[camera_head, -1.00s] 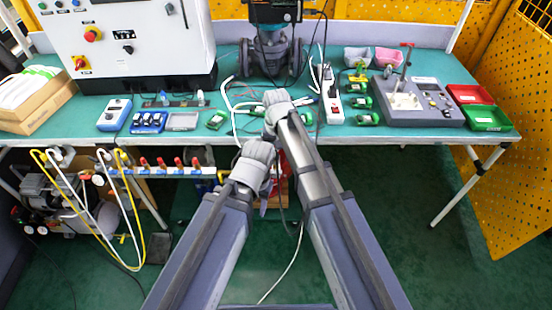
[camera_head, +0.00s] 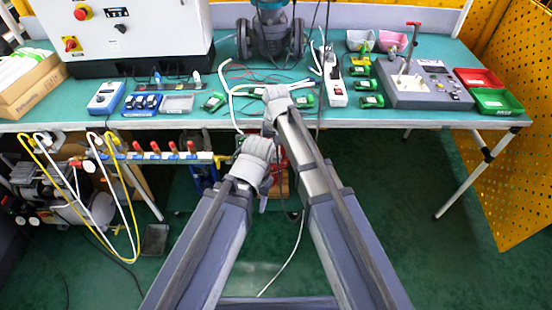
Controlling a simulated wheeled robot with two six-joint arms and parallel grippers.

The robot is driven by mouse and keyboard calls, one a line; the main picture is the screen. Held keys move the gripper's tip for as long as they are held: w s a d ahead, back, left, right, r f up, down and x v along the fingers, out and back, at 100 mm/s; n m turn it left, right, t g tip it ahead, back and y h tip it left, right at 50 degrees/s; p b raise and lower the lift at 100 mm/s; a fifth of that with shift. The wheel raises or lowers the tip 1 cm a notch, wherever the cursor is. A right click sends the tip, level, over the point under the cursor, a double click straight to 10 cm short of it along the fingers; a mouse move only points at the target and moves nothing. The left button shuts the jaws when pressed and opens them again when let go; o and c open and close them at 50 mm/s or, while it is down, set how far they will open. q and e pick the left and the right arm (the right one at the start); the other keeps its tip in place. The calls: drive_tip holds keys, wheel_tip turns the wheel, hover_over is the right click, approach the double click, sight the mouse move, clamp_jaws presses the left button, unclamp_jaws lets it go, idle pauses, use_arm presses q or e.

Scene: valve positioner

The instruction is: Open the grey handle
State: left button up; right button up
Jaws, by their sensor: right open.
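I cannot make out a grey handle for certain. Under the table's front edge runs a pipe manifold (camera_head: 168,156) with several small red-handled valves and a yellow part at its right end. My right gripper (camera_head: 275,98) is at the table's front edge in the middle of the picture; its fingertips are mostly hidden behind the wrist, and I see nothing held. My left gripper (camera_head: 256,160) is lower, just below the table edge and right of the manifold. Its jaws are hidden by its own wrist, so its opening does not show.
The green table (camera_head: 400,118) spans the view. On it stand a white control cabinet (camera_head: 130,35), a dark valve body (camera_head: 270,38), a power strip (camera_head: 335,88), a grey control box (camera_head: 425,85) and red and green bins (camera_head: 497,101). Yellow and white hoses (camera_head: 75,195) hang at left. Floor right is clear.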

drive_tip(key=shift+f, duration=0.5)
drive_tip(key=shift+c, duration=0.3)
clamp_jaws()
